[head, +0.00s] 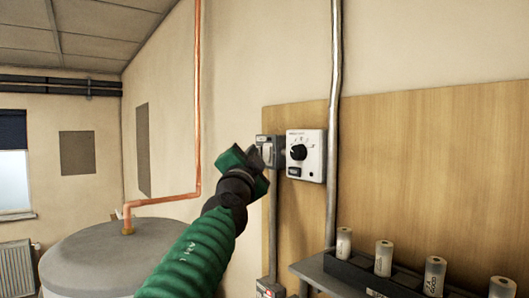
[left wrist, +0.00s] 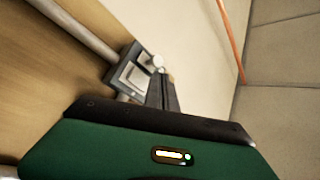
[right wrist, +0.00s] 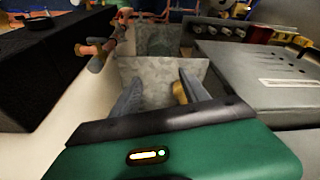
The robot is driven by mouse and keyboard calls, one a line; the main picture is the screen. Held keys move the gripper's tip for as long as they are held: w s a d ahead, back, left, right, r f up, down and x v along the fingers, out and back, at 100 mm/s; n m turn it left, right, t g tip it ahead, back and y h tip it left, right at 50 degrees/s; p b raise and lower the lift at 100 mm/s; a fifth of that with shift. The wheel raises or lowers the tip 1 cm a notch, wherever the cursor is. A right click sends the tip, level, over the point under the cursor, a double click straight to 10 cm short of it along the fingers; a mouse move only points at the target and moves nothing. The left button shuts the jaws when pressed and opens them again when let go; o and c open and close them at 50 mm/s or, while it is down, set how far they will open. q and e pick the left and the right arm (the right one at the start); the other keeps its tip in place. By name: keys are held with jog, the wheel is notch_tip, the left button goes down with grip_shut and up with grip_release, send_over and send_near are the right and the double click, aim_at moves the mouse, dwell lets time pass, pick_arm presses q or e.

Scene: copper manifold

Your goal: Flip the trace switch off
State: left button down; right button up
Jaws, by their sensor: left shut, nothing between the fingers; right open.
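A small grey switch box (head: 266,143) with a pale face is on the wooden wall board, just left of a white control box with a black dial. I take it to be the trace switch. It also shows in the left wrist view (left wrist: 119,66), with a pale rocker and a round pale knob at its edge. My left gripper (head: 254,154) is shut and empty, its fingertips (left wrist: 161,78) close beside the box; I cannot tell whether they touch. The on or off position is unclear. My right gripper (right wrist: 158,82) is open, seen only in the right wrist view.
The white dial box (head: 306,168) is on the wooden board (head: 420,160), beside a vertical grey conduit (head: 334,110). Below right, a shelf holds several pale cylinders (head: 383,258). A grey tank (head: 90,252) with a copper pipe stands left. Grey equipment (right wrist: 255,80) is beside my right gripper.

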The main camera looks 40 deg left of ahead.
jog(key=shift+w+f+b, duration=0.1)
jog(key=shift+f+b, duration=0.85)
pick_arm(q)
jog(key=s, duration=0.1)
jog(key=s+a, duration=0.1)
jog(key=s, duration=0.2)
jog(key=shift+s+a+f, duration=0.2)
jog(key=shift+s+f, duration=0.1)
jog(key=shift+s, duration=0.1)
jog(key=shift+w, duration=0.15)
